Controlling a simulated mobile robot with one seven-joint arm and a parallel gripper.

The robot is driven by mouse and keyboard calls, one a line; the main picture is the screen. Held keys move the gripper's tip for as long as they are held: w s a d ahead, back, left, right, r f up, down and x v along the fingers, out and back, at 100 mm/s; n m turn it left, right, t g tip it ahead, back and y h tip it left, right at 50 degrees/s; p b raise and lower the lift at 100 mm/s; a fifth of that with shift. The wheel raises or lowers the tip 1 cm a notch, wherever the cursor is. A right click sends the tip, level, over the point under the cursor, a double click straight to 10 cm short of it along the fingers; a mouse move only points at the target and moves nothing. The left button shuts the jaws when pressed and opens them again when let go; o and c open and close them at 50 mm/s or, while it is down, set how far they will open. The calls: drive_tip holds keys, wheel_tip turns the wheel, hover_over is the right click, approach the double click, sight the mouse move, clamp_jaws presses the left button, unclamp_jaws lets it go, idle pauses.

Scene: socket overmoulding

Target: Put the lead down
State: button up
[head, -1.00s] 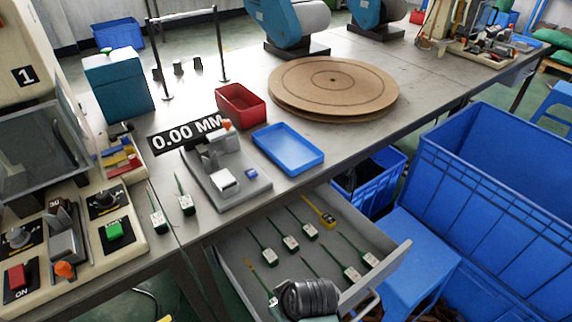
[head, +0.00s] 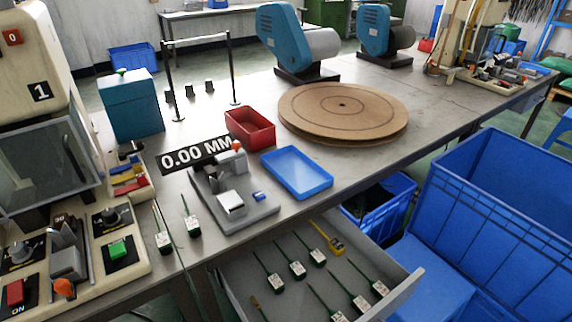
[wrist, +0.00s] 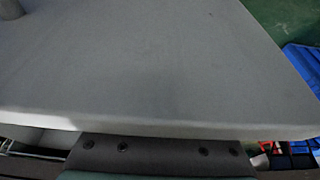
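The leads are thin green stems with pale block ends. In the head view, two lie side by side on the table: one lead (head: 164,241) beside the control panel and another lead (head: 193,224) to its right. A brownish tip shows at the drawer's near left, cut by the frame edge. My gripper's fingers show in neither view, so whether it holds a lead is hidden. The wrist view shows mostly a plain grey surface (wrist: 150,70).
A grey gauge fixture (head: 232,206) labelled 0.00 MM, a blue tray (head: 297,187), a red bin (head: 262,136) and a round brown disc (head: 300,112) stand on the table. The control panel (head: 88,268) is at left. Large blue crates (head: 480,230) stand right of the drawer.

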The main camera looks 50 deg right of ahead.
drive_tip(key=shift+o, duration=0.5)
drive_tip(key=shift+r, duration=0.3)
drive_tip(key=p+v, duration=0.3)
drive_tip(key=v, duration=0.8)
drive_tip(key=shift+s+r+p, duration=0.3)
